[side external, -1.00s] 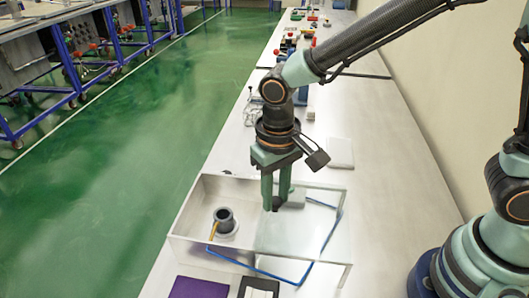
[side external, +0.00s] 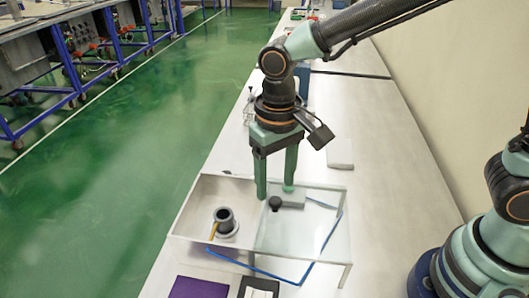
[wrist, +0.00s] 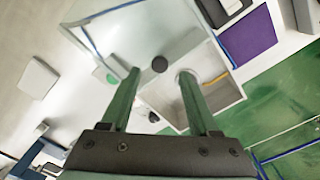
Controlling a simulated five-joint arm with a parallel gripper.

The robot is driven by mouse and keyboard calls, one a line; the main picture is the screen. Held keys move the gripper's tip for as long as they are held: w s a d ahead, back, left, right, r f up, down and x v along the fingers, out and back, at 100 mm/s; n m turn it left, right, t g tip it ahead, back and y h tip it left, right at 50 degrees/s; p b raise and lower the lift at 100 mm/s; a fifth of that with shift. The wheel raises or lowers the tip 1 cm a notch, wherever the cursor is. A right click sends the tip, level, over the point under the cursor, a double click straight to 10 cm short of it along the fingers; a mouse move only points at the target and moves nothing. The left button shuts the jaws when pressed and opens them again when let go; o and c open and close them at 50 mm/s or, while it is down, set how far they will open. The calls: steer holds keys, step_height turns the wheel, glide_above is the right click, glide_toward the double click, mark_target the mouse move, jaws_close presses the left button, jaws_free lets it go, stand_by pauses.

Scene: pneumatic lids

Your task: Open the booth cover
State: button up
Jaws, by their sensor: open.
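The booth is a pale open-topped box (side external: 187,215), which also shows in the wrist view (wrist: 232,98). Its clear cover (side external: 290,233) lies over the right part in the side view, and the left part is uncovered. The cover also shows in the wrist view (wrist: 125,40). A dark round knob (side external: 275,203) stands on the cover; in the wrist view the knob (wrist: 160,64) sits between and just beyond my fingertips. My gripper (side external: 275,193) is open and empty, pointing down, its fingers apart on either side of the knob. I cannot tell the exact height gap.
A dark cup (side external: 224,214) and an orange stick (side external: 214,230) are in the uncovered part. A grey block (side external: 293,198) shows by the cover's far side. A purple pad (side external: 198,288) lies in front.

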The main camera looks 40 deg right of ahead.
step_height(320, 180, up, 8)
steer(key=shift+r, duration=0.25)
steer(key=s+d+t, duration=0.3)
steer(key=d+t, duration=0.2)
steer(key=d, duration=1.4)
steer(key=shift+d+r+t, duration=0.3)
steer(key=shift+r, duration=0.1)
